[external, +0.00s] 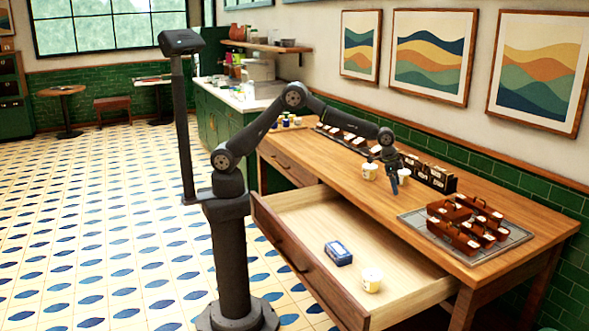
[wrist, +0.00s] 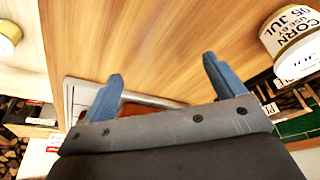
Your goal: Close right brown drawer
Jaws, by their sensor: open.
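The right brown drawer (external: 300,260) is pulled well out from the wooden table. Its pale inside holds a blue box (external: 338,253) and a white tub (external: 372,280). My gripper (external: 394,182) is over the tabletop, behind the open drawer and apart from its front. In the wrist view my gripper (wrist: 164,86) shows two blue fingers spread wide with nothing between them. The pale drawer inside (wrist: 20,75) shows at the left of that view, with part of a tub (wrist: 8,40) in it. The drawer's front face is not clear in the wrist view.
A white tub (external: 369,172) stands on the table close beside my gripper; a labelled tub shows in the wrist view (wrist: 290,42). A tray (external: 515,240) with several brown boxes lies at the right end. A dark row of packets (external: 430,175) lines the back. The left drawer (external: 285,165) looks shut.

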